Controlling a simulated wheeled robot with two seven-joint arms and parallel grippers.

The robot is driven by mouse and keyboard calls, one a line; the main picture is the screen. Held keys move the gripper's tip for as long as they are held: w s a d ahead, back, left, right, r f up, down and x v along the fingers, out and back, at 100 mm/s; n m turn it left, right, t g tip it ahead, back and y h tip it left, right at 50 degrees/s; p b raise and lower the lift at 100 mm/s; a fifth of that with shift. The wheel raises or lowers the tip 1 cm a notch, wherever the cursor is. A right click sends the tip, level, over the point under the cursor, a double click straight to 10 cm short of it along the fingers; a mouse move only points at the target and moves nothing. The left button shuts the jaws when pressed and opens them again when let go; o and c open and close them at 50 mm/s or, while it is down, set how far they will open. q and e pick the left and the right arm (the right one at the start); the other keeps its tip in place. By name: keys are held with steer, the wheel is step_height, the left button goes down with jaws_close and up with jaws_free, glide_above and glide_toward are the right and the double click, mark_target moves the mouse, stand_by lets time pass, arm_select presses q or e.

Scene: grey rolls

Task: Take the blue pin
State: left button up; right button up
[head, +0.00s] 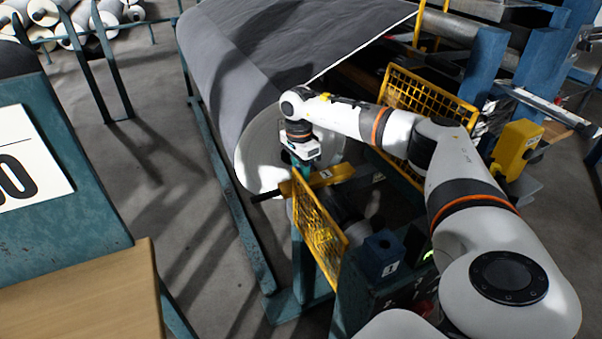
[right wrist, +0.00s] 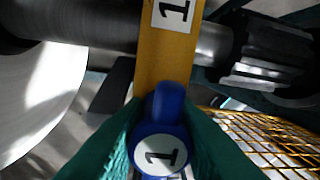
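The blue pin (right wrist: 165,105) has a round end with a white "1" label and stands at the yellow latch bar (right wrist: 167,60), which also carries a "1" label. My right gripper (right wrist: 160,120) has its green fingers on both sides of the pin, close against it, and looks shut on it. In the head view my right gripper (head: 301,166) points down at the yellow bar (head: 325,178) by the end of the grey roll (head: 250,80). The pin is hidden there by the gripper. My left gripper is out of view.
Yellow mesh guards (head: 320,235) stand below and behind my right arm, one close to the gripper. A blue block with a label (head: 383,257) stands in front. A teal cabinet with a wooden top (head: 85,300) is at the left. Open floor lies between.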

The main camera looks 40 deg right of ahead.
steer(key=c, duration=0.3)
steer(key=shift+c, duration=0.2)
